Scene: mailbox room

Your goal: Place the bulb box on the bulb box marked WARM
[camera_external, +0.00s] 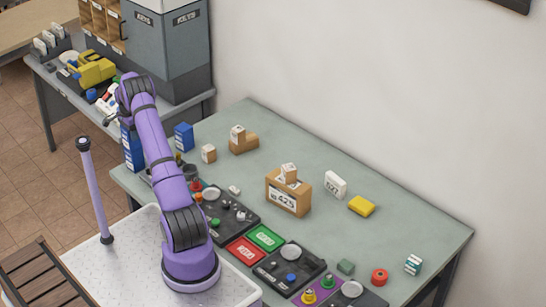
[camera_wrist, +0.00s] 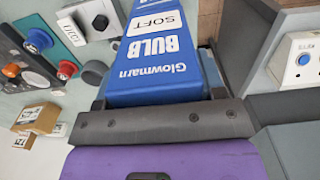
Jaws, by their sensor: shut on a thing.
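My gripper (camera_wrist: 157,88) is shut on a blue bulb box (camera_wrist: 155,60), with dark fingers at its two sides. White print on the box reads Glowmarn BULB, and a white label reads SOFT. In the external view this blue box (camera_external: 133,150) seems to hang below the arm's end near the table's left edge; the fingers are hard to make out there. Another blue box (camera_external: 183,137) stands upright on the table to the right, apart from the held one. Its label is too small to read, so I cannot tell whether it says WARM.
Small cartons (camera_external: 208,153) and stacked brown boxes (camera_external: 288,194) stand on the green table (camera_external: 400,225). Dark panels with knobs (camera_external: 232,215) lie along its front. A grey cabinet (camera_external: 170,55) stands on the back left table.

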